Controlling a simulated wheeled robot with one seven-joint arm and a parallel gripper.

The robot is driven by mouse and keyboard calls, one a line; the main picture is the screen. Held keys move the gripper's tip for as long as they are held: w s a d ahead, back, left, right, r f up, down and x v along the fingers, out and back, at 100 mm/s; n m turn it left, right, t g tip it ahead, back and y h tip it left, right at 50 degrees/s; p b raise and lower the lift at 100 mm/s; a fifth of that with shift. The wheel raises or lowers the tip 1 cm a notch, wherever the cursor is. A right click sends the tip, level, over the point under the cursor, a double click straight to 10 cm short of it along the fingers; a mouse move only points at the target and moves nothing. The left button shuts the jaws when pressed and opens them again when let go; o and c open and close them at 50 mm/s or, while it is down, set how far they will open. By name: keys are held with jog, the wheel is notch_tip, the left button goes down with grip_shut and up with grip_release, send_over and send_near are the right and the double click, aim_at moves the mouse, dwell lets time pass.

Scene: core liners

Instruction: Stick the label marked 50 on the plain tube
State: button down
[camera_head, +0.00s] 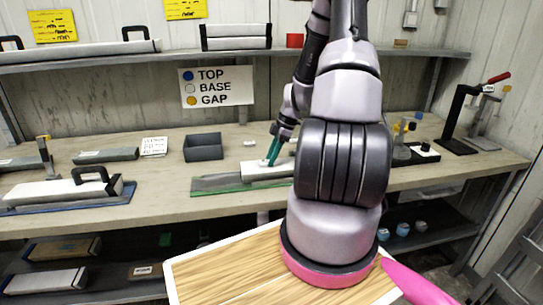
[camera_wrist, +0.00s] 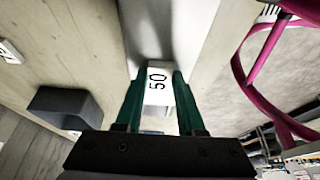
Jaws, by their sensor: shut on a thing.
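My gripper (camera_head: 272,155) has teal fingers and reaches down at the white, plain-looking tube (camera_head: 255,172), which lies on a green base (camera_head: 213,186) on the bench. In the wrist view, my gripper (camera_wrist: 159,76) is shut on a white label marked 50 (camera_wrist: 157,88), held between the two fingers. The pale tube (camera_wrist: 185,25) shows just beyond the fingertips. I cannot tell whether the label touches the tube. My arm hides the right end of the tube in the head view.
A dark grey open bin (camera_head: 203,153) stands left of the tube; it also shows in the wrist view (camera_wrist: 68,104). A small white piece (camera_head: 249,143) lies behind the tube. A white tube with a black handle (camera_head: 62,192) lies at the left. Clamp stands (camera_head: 459,118) are at the right.

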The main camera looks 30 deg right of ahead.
grip_release()
jog(key=shift+r, duration=3.55)
